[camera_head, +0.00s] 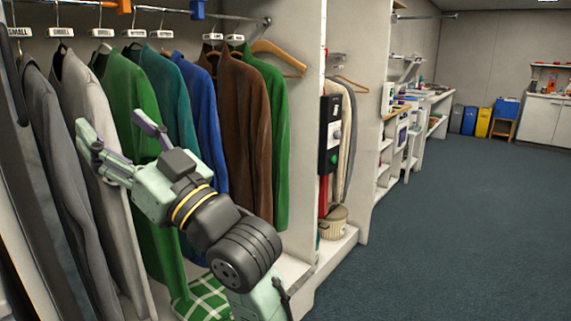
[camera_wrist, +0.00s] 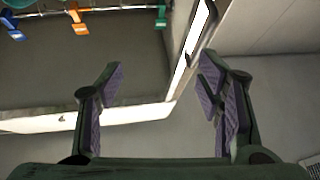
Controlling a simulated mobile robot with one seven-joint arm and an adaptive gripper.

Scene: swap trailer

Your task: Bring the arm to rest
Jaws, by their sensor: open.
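My arm reaches up from the bottom of the head view, in front of the hanging clothes. My gripper (camera_head: 115,142) points up and left, close in front of a light grey jacket and a green jacket (camera_head: 134,115). In the wrist view my gripper (camera_wrist: 158,92) shows its two purple-padded fingers wide apart, with nothing between them. The head view does not show clearly whether it touches the jackets.
Jackets hang from a rail with size tags (camera_head: 104,33). A wooden hanger (camera_head: 278,52) is empty at the rail's right end. A green checked cloth (camera_head: 203,300) lies below. White shelves (camera_head: 385,160) stand further right. The dark carpet (camera_head: 450,230) is clear.

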